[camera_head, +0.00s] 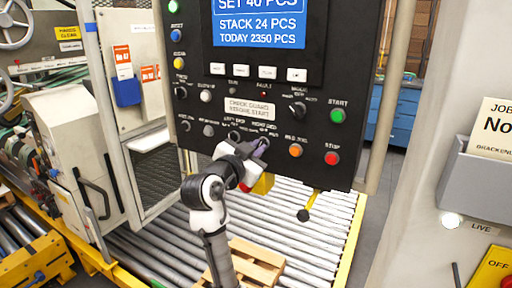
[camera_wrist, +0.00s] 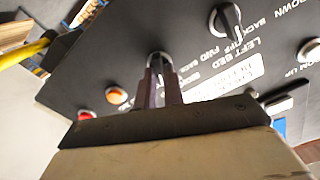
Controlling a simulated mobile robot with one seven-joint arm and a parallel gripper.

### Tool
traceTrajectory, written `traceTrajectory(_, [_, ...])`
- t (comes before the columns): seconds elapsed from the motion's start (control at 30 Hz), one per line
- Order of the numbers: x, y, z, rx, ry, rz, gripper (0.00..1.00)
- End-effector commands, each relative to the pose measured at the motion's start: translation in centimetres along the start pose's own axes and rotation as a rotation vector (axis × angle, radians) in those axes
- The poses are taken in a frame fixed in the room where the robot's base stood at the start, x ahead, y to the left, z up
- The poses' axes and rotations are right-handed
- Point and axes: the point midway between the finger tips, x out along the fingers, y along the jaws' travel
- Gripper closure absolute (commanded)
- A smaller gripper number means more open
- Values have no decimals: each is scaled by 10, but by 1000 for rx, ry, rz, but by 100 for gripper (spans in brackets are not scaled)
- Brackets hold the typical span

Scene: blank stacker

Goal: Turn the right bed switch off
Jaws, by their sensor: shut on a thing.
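The black control panel (camera_head: 320,120) carries several switches, lamps and push buttons. My gripper (camera_head: 259,148) is at the panel's lower middle, under the small switch labels. In the wrist view its two fingers (camera_wrist: 160,90) are closed around the right bed switch (camera_wrist: 159,62), a rotary knob. The fingers hide most of this knob, and its exact angle cannot be told. The left bed switch (camera_wrist: 226,20) is beside it in the wrist view, with a black handle and its "LEFT BED" label. It also shows left of my gripper in the head view (camera_head: 234,135).
An orange button (camera_head: 295,150) and a red stop button (camera_head: 332,158) are right of my gripper; the green start button (camera_head: 337,115) is above them. Rollers (camera_head: 310,240) lie beneath.

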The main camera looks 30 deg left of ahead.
Motion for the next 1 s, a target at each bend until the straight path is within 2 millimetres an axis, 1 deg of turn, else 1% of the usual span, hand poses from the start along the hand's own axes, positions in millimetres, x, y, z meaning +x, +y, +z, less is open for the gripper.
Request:
traceTrajectory(0.2, [0,-1,-1,-175,0,1,100])
traceTrajectory(0.5, [0,-1,-1,-347,0,1,100])
traceTrajectory(0.73, [0,-1,0,-407,-1,1,100])
traceTrajectory(1.0, [0,-1,0,-421,-1,0,100])
